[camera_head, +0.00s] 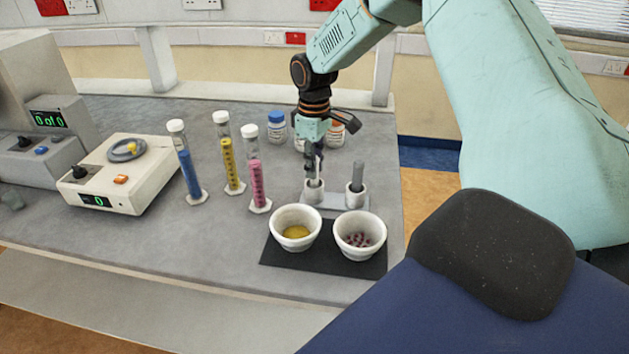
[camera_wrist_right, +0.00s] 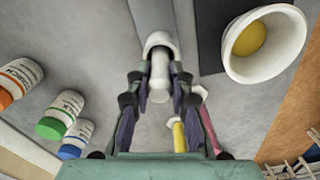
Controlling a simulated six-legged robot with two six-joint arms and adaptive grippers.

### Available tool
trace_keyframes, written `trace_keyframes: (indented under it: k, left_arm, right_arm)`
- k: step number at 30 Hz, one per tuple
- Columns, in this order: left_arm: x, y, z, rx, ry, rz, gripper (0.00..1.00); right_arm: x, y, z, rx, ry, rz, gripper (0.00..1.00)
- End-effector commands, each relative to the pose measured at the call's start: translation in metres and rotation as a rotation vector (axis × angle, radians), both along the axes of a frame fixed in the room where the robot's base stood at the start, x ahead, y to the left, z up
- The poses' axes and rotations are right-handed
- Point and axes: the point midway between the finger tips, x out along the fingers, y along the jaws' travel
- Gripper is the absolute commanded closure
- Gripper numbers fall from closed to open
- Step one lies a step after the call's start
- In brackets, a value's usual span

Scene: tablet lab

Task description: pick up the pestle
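Two pestles stand upright in the white cups of a small grey holder (camera_head: 330,201). The right one, a grey pestle (camera_head: 358,174), stands free. My right gripper (camera_head: 314,172) points down over the left cup (camera_head: 313,192). In the right wrist view, a pale pestle (camera_wrist_right: 158,82) rises from its white cup (camera_wrist_right: 159,40) between the two fingers of my right gripper (camera_wrist_right: 159,80). The fingers are apart on either side of it, with narrow gaps. In the head view the gripper mostly hides this pestle. My left gripper is not in view.
Two white mortars, one with yellow content (camera_head: 296,232) and one with purplish pieces (camera_head: 360,240), sit on a black mat (camera_head: 309,262) in front of the holder. Tall blue (camera_head: 190,175), yellow (camera_head: 232,168) and pink (camera_head: 257,180) cylinders stand left. Lidded bottles (camera_head: 277,126) stand behind.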

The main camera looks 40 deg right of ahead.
Motion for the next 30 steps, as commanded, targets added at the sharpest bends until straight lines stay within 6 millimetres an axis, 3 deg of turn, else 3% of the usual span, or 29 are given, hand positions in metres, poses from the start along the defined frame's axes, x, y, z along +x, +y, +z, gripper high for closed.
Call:
trace_keyframes:
  k: [6, 17, 20, 30]
  left_arm:
    - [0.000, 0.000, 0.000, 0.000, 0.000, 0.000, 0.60]
    - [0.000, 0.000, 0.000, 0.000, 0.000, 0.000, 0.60]
    - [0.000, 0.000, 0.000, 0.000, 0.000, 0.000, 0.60]
    - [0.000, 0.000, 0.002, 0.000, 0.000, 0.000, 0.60]
  right_arm:
    - [0.000, 0.000, 0.000, 0.000, -0.001, 0.000, 1.00]
    - [0.000, 0.000, 0.003, 0.001, -0.002, 0.000, 1.00]
    - [0.001, 0.000, 0.014, 0.000, -0.003, 0.000, 1.00]
    - [0.001, 0.000, 0.078, 0.001, -0.004, 0.000, 1.00]
